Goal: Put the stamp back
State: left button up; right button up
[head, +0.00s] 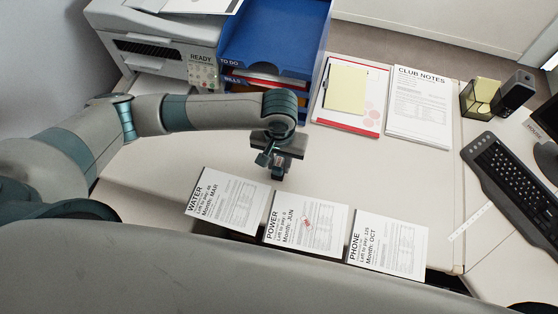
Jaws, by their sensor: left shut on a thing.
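My left gripper (275,163) hangs from the arm that comes in from the left. It is over the desk, above the gap between the water bill (226,200) and the blue tray stack. It is shut on a small dark thing, which looks like the stamp (279,172). The jaws hide most of the stamp, so its lower face cannot be seen. The power bill (305,228) lies in front of the gripper and bears a red mark. The phone bill (387,245) lies to its right with no red mark visible. My right gripper is not in view.
A blue tray stack (272,38) and a grey printer (160,45) stand at the back left. A yellow pad (345,88) lies on a red-edged sheet beside the club notes (419,100). A keyboard (512,180) is at the right. The middle of the desk (385,178) is clear.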

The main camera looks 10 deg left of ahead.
aim_at(279, 162)
pick_arm(q)
jog(key=o, duration=0.9)
jog(key=shift+f, duration=0.1)
jog(key=shift+c, duration=0.2)
jog(key=shift+r, duration=0.55)
notch_tip(279, 162, up, 11)
jog(key=b, duration=0.1)
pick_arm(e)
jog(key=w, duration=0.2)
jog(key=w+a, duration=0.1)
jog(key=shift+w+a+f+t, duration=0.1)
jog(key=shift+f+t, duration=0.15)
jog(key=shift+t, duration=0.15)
pick_arm(q)
jog(key=shift+r, duration=0.1)
